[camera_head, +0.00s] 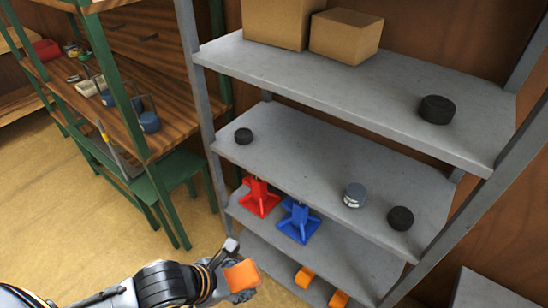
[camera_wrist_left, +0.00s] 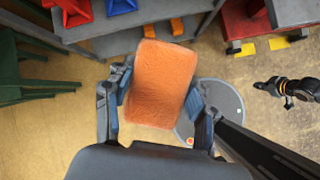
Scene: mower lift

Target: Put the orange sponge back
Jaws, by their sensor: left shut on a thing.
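The orange sponge (camera_head: 243,275) is in my left gripper (camera_head: 228,262), in front of the lower part of the grey shelf unit (camera_head: 330,145). In the left wrist view the sponge (camera_wrist_left: 160,82) sits between the two fingers of the left gripper (camera_wrist_left: 157,105), which are shut on its sides. It is held in the air over the floor, apart from the shelves. Two smaller orange things (camera_head: 305,277) lie on the lowest shelf. At the right of the left wrist view is a dark gripper (camera_wrist_left: 272,87), seemingly my right one; its jaws are too small to judge.
A red jack stand (camera_head: 258,197) and a blue one (camera_head: 299,220) stand on a low shelf. Black pucks (camera_head: 401,218) and a grey tin (camera_head: 354,195) are on the shelf above. Cardboard boxes (camera_head: 345,36) are on top. A green-framed workbench (camera_head: 125,105) stands left.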

